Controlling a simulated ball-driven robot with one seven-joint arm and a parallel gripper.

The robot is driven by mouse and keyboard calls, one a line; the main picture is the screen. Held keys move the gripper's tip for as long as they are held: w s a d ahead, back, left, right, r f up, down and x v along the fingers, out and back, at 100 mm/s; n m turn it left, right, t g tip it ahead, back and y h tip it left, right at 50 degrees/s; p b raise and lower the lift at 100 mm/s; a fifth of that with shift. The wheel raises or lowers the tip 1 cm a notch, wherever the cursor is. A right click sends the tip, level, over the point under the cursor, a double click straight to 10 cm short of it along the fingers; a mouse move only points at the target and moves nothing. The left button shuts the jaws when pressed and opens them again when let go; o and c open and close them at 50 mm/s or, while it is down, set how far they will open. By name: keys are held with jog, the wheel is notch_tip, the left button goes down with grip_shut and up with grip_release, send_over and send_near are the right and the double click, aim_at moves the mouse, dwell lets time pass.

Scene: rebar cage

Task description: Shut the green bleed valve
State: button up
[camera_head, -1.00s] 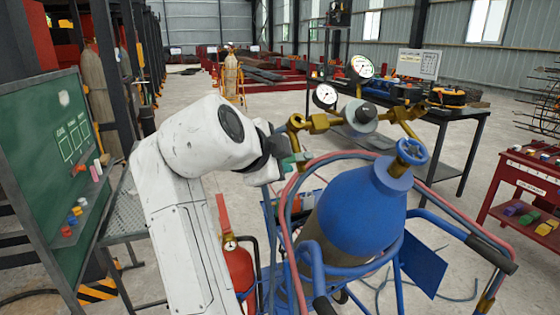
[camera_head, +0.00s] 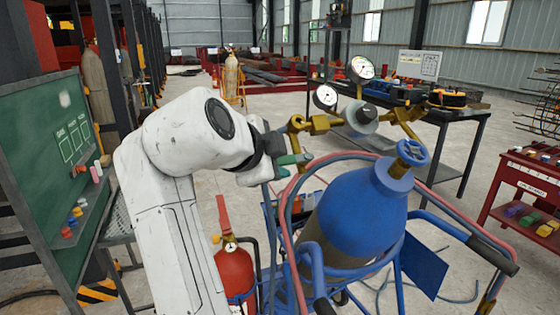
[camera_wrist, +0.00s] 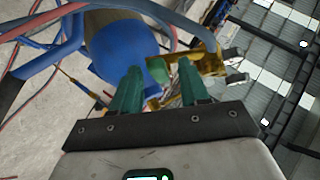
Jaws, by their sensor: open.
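My gripper (camera_head: 299,159) is just left of the brass fittings (camera_head: 298,126) on the regulator, above and left of the blue gas cylinder (camera_head: 362,215). In the wrist view my gripper (camera_wrist: 160,67) has its two green fingers apart, pointing toward the blue cylinder (camera_wrist: 112,48) and the brass fittings (camera_wrist: 211,65). I cannot make out the green bleed valve clearly from the green fingers. Whether the fingers touch anything is unclear.
The cylinder stands in a blue cart with red and blue hoses around it. Two gauges (camera_head: 361,68) rise above the fittings. A red extinguisher (camera_head: 234,268) is beside my arm. A green board (camera_head: 48,165) is at left, a red cabinet (camera_head: 525,185) at right.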

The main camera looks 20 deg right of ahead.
jog(key=v, duration=0.8)
jog(key=shift+s+a, duration=0.15)
jog(key=shift+a, duration=0.05)
jog(key=shift+r, duration=0.1)
